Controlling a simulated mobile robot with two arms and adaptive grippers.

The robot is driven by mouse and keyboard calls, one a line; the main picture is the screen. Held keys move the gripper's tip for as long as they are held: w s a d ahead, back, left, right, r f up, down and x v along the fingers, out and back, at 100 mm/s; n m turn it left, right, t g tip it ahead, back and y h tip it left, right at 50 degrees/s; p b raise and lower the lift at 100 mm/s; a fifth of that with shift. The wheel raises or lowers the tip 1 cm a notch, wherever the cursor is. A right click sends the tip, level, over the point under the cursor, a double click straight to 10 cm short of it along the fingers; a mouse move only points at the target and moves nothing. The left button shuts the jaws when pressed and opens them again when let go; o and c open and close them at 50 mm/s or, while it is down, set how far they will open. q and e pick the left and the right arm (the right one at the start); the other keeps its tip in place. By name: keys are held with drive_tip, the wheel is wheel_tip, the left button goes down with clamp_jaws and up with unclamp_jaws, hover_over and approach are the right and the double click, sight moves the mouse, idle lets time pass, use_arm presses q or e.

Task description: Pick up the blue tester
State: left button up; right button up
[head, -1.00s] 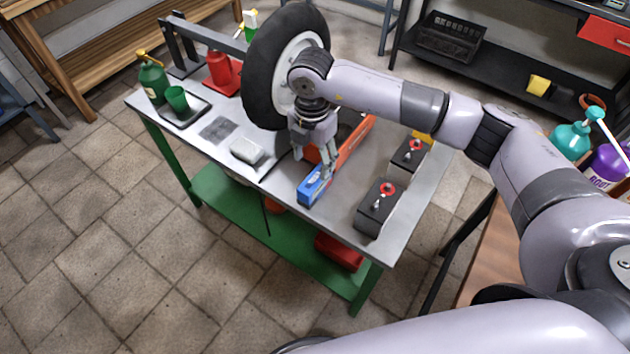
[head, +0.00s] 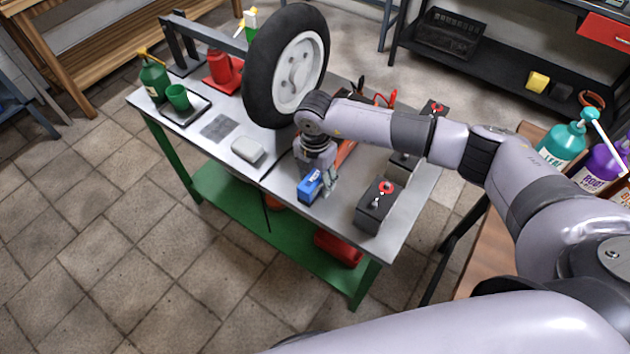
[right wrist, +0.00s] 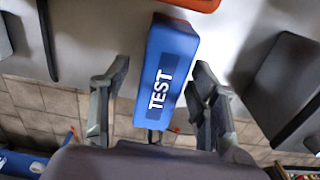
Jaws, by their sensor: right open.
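The blue tester (head: 309,187) lies on the metal-topped workbench (head: 283,217) near its front edge. In the right wrist view the tester (right wrist: 168,68) shows the word TEST on its top. My right gripper (head: 322,186) is lowered over the tester, partly hiding it in the head view. In the right wrist view its two open fingers (right wrist: 160,108) stand on either side of the tester's near part, with gaps between fingers and tester. My left gripper is not in view.
A black box with a red knob (head: 376,207) stands right of the tester. An orange object (head: 346,151) lies behind it. A white block (head: 247,150) and a large wheel (head: 287,68) are to the left.

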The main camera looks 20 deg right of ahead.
drive_tip(key=shift+f, duration=0.25)
idle(0.5)
clamp_jaws()
idle(0.6)
